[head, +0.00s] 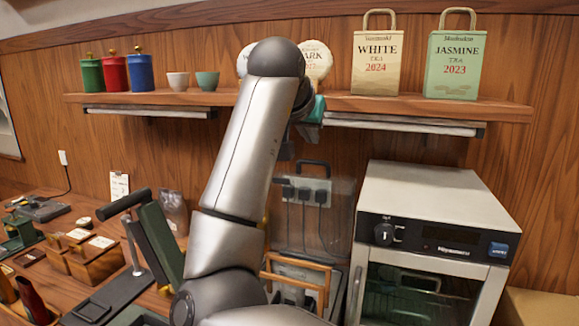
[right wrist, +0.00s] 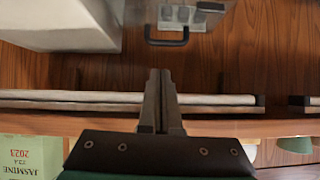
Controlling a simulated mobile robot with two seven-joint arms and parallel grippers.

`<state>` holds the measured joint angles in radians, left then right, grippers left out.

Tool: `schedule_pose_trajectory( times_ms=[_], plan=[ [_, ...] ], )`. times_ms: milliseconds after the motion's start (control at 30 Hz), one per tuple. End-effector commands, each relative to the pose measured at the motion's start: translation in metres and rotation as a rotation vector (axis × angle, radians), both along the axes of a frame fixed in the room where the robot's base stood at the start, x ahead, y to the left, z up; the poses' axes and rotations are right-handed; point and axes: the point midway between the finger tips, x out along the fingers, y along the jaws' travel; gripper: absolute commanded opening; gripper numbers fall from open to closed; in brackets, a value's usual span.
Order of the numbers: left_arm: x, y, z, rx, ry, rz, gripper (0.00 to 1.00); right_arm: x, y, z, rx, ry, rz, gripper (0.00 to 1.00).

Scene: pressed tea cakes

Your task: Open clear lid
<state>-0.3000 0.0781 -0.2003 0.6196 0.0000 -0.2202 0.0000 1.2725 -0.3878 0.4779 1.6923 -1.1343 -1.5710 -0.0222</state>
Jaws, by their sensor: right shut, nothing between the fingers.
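The clear lid (head: 335,215) is a see-through upright panel behind my right arm, left of the steel oven. A dark handle (head: 313,164) shows at its top edge; in the right wrist view the handle (right wrist: 167,41) lies beyond the fingertips, apart from them. Whether the lid is fully raised or lowered is hard to tell, as my arm hides its left part. My right gripper (right wrist: 159,73) is shut and empty, close to the wall shelf; in the head view it is mostly hidden behind my arm. My left gripper is not in view.
The wall shelf (head: 510,108) carries tea bags, tea cakes, cups and canisters, with a rail below. A steel oven (head: 435,200) stands right of the lid. A power strip (head: 305,190) shows through the lid. A lever press (head: 130,240) and wooden boxes (head: 85,258) crowd the left counter.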

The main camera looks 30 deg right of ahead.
Motion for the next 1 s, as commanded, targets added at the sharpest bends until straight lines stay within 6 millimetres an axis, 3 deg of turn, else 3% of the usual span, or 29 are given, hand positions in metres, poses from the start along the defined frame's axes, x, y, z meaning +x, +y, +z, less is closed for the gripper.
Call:
schedule_pose_trajectory(
  times_ms=[233, 733, 1000],
  plan=[
    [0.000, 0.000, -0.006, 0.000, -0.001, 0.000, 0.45, -0.007, -0.006, -0.007, -0.019, 0.057, -0.007, 0.00],
    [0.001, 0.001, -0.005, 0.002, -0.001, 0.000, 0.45, 0.033, -0.053, -0.050, -0.017, 0.054, -0.008, 0.00],
    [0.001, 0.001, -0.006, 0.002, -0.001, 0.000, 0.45, 0.043, -0.064, -0.061, -0.018, 0.052, -0.007, 0.00]
  ],
)
